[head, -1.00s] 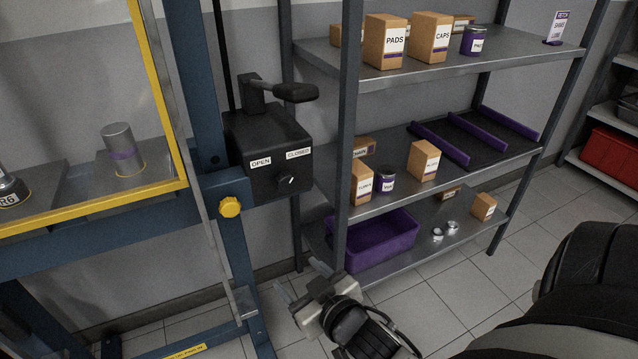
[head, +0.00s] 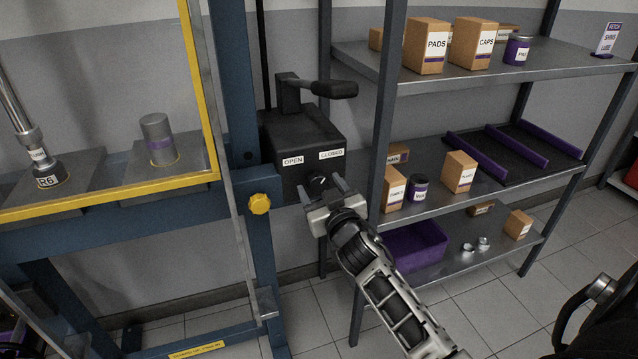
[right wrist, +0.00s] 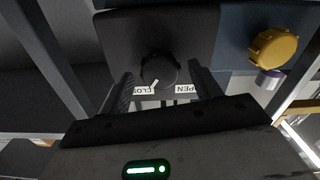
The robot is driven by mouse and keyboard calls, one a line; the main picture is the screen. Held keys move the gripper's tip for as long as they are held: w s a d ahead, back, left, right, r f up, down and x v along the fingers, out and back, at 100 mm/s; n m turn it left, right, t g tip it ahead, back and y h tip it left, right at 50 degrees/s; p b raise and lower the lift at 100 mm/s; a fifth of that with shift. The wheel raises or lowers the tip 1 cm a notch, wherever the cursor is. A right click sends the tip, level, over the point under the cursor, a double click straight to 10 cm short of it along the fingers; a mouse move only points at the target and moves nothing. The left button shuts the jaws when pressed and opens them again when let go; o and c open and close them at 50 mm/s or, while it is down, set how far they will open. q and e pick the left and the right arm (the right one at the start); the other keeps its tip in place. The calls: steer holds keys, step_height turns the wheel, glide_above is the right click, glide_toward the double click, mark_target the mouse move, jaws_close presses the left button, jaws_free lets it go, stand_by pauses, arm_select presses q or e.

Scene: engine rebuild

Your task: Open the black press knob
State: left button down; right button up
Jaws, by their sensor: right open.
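The black press knob (head: 317,182) is on the front of a black box (head: 284,130) on the press frame, below labels reading OPEN (head: 292,160) and CLOSED (head: 331,154). In the right wrist view the knob (right wrist: 159,70) has a white pointer mark aimed toward the CLOSED label (right wrist: 143,90). My right gripper (head: 321,190) is open, its two fingers just in front of the knob. In the right wrist view the fingers stand on either side of the knob, with no clear contact. My left gripper is not in view.
A black-handled lever (head: 325,89) sits on top of the box. A yellow bolt knob (head: 259,204) is on the blue frame to the left. A grey shelf unit (head: 470,77) with boxes and a purple bin (head: 415,243) stands close on the right.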

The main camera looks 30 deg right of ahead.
steer(key=shift+x, duration=0.8)
steer(key=c, duration=1)
